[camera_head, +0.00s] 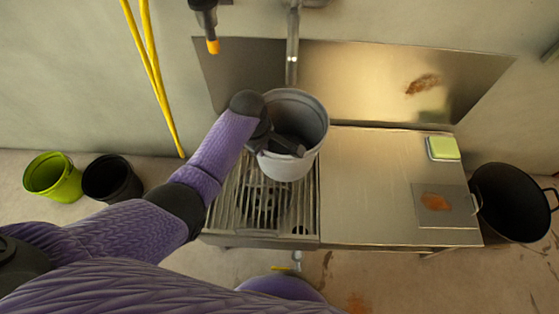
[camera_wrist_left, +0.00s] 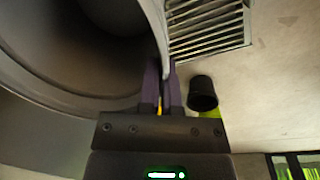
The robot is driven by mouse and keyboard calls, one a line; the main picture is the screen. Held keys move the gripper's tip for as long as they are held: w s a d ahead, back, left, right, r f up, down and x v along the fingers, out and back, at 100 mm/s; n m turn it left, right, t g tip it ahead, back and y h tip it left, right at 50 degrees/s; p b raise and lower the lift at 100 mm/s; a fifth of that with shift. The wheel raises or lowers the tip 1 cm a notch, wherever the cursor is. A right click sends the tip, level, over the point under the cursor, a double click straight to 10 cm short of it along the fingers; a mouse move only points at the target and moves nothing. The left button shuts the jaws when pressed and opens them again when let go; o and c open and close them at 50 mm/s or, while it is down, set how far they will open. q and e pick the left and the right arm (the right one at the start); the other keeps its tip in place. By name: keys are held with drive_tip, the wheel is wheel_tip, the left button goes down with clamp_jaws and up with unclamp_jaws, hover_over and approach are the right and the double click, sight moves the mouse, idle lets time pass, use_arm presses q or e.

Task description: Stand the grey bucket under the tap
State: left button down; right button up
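The grey bucket (camera_head: 305,120) is over the slatted grate (camera_head: 238,200) at the left of the metal bench, in front of the tap pipe (camera_head: 292,45). It looks roughly upright with its mouth up. My left gripper (camera_head: 280,145) reaches in from the left at its near-left rim. In the left wrist view, the gripper fingers (camera_wrist_left: 164,92) are closed on either side of the grey bucket's wall (camera_wrist_left: 60,95). I cannot tell whether the bucket's base touches the grate. My arm hides part of the bucket's left side. My right gripper is out of view.
A green bucket (camera_head: 55,178) and a black bucket (camera_head: 112,178) stand on the floor at left. The bench top (camera_head: 365,185) holds a green sponge (camera_head: 442,148) and a stained plate (camera_head: 440,203). A black tub (camera_head: 510,203) is at right. An orange-tipped nozzle (camera_head: 211,45) hangs beside the tap.

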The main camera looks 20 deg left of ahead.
use_arm(q)
wheel_tip(320, 180, down, 9)
drive_tip(key=b, duration=0.5)
drive_tip(key=shift+b, duration=0.3)
drive_tip(key=c, duration=1.2)
unclamp_jaws()
drive_tip(key=shift+s+a, duration=0.1)
drive_tip(key=o, duration=0.4)
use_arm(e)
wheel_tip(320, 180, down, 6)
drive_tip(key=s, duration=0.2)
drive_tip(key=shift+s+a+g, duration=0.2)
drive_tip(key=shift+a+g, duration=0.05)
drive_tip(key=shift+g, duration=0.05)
use_arm(q)
drive_tip(key=r+p, duration=0.3)
drive_tip(key=r, duration=0.1)
drive_tip(key=s+r+p, duration=0.1)
drive_tip(key=r+p, duration=0.2)
drive_tip(key=r, duration=0.1)
drive_tip(key=r+p, duration=0.3)
drive_tip(key=r, duration=0.1)
drive_tip(key=shift+s+a, duration=0.2)
drive_tip(key=shift+a, duration=0.05)
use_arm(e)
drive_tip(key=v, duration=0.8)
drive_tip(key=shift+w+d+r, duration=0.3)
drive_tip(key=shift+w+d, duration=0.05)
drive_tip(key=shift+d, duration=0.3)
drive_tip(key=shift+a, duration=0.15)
